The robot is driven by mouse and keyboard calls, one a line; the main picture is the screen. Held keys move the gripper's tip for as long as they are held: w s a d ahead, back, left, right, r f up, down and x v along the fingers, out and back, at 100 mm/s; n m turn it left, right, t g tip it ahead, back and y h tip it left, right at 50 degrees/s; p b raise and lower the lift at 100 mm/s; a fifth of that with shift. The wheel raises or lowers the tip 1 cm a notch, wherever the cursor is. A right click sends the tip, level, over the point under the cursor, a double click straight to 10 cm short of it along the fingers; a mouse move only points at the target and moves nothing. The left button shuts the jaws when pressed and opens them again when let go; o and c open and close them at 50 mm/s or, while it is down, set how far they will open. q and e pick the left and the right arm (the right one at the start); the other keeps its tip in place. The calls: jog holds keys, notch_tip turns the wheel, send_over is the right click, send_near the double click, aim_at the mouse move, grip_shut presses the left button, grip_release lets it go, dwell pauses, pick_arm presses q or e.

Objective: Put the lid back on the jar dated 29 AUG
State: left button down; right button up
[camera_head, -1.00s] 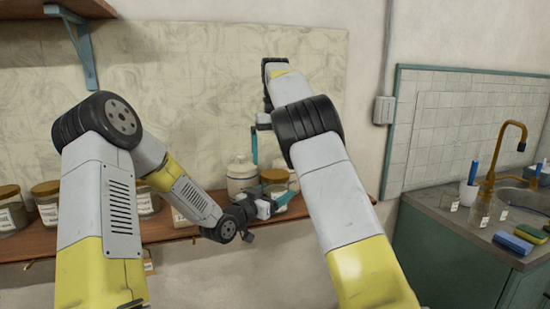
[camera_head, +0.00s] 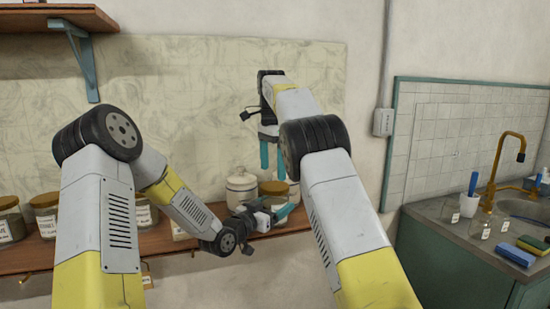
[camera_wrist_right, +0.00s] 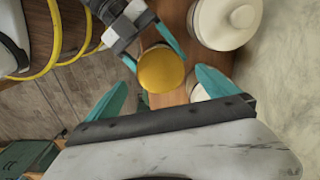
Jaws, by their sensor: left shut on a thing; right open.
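A jar with a round yellow-brown top (camera_wrist_right: 162,71) stands between my left gripper's teal fingers in the right wrist view. Its top also shows behind that gripper in the head view (camera_head: 272,187). My left gripper (camera_head: 280,212) is shut on this jar, low at the shelf. I cannot tell whether the top is a lid, and no 29 AUG date is readable. My right gripper (camera_head: 272,170) is open and empty, fingers pointing down above the jar. In its wrist view the top lies between and beyond its fingertips (camera_wrist_right: 161,80), apart from them.
A white lidded ceramic jar (camera_head: 241,187) stands left of the held jar. Another pale vessel (camera_wrist_right: 198,93) is partly hidden by a right finger. Labelled jars (camera_head: 46,214) line the wooden shelf (camera_head: 100,251) to the left. A sink counter (camera_head: 440,215) is at right.

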jog(key=n, duration=0.4)
jog(key=shift+r+n, duration=0.15)
jog(key=shift+n, duration=0.15)
jog(key=n, duration=0.4)
jog(key=shift+r+n, duration=0.1)
jog(key=shift+n, duration=0.2)
jog(key=n, duration=0.4)
jog(key=shift+r, duration=0.2)
jog(key=n, duration=0.4)
jog(key=shift+r+n, duration=0.15)
jog(key=shift+n, duration=0.15)
jog(key=n, duration=0.4)
jog(key=shift+d+r, duration=0.1)
jog(key=shift+r, duration=0.1)
jog(key=n, duration=0.4)
jog(key=shift+d+r+n, duration=0.1)
jog(key=shift+r+n, duration=0.1)
jog(key=shift+n, duration=0.2)
jog(key=n, duration=0.3)
jog(key=shift+r+n, duration=0.2)
jog(key=shift+n, duration=0.1)
jog(key=n, duration=0.4)
jog(key=shift+d+r, duration=0.2)
jog(key=shift+r, duration=0.05)
